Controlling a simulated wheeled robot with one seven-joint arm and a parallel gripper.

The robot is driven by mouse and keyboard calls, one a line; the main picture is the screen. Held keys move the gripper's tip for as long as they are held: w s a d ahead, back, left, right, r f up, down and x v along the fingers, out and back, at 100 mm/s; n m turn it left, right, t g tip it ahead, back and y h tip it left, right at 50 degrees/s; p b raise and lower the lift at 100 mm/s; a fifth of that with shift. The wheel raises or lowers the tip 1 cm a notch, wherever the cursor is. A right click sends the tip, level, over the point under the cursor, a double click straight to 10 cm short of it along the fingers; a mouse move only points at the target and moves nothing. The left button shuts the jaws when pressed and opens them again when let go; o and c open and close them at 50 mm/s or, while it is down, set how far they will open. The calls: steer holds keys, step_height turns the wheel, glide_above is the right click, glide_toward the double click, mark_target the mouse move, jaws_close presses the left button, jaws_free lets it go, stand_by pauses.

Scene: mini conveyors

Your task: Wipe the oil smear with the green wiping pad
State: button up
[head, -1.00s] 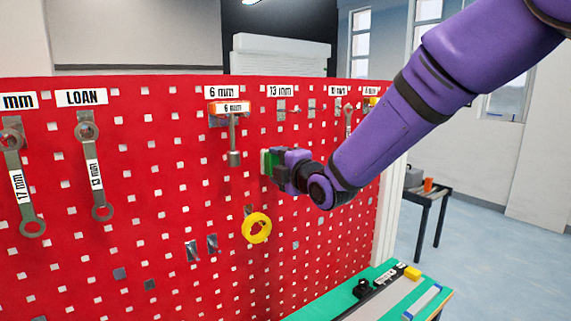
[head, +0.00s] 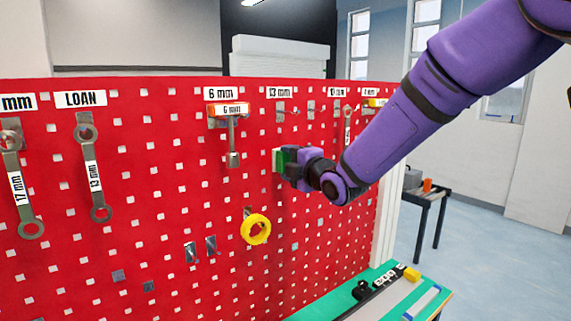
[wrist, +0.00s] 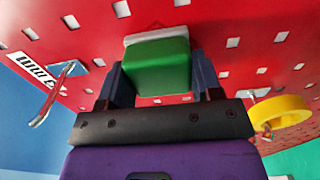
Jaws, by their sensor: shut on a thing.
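My gripper (wrist: 158,85) is shut on the green wiping pad (wrist: 158,62), one finger on each side of it. The pad is a green block with a pale layer on its far face, which is at the red pegboard (wrist: 225,55); I cannot tell whether it touches. In the head view the pad (head: 279,160) and my gripper (head: 292,165) are at the board, right of the hanging 6 mm tool (head: 232,140). A faint dark mark (wrist: 155,23) shows on the board just beyond the pad; I cannot tell if it is the oil smear.
A yellow ring (head: 256,229) hangs below and left of my gripper. Bare metal hooks (head: 281,110) are above it, under the 13 mm label. Spanners (head: 93,170) hang at the left. A green-topped bench (head: 340,302) with small items stands below right.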

mark_target(267, 161)
steer(key=shift+w+d, duration=0.55)
steer(key=shift+d, duration=0.2)
steer(key=shift+w+d, duration=0.55)
steer(key=shift+d, duration=0.2)
steer(key=shift+s+a, duration=0.6)
steer(key=shift+a, duration=0.15)
steer(key=shift+s+a, duration=0.55)
steer(key=shift+a, duration=0.2)
steer(key=shift+s+a, duration=0.5)
steer(key=shift+a, duration=0.35)
steer(key=shift+s+a, duration=0.45)
steer(key=shift+a, duration=0.35)
steer(key=v, duration=0.6)
steer(key=shift+d, duration=0.1)
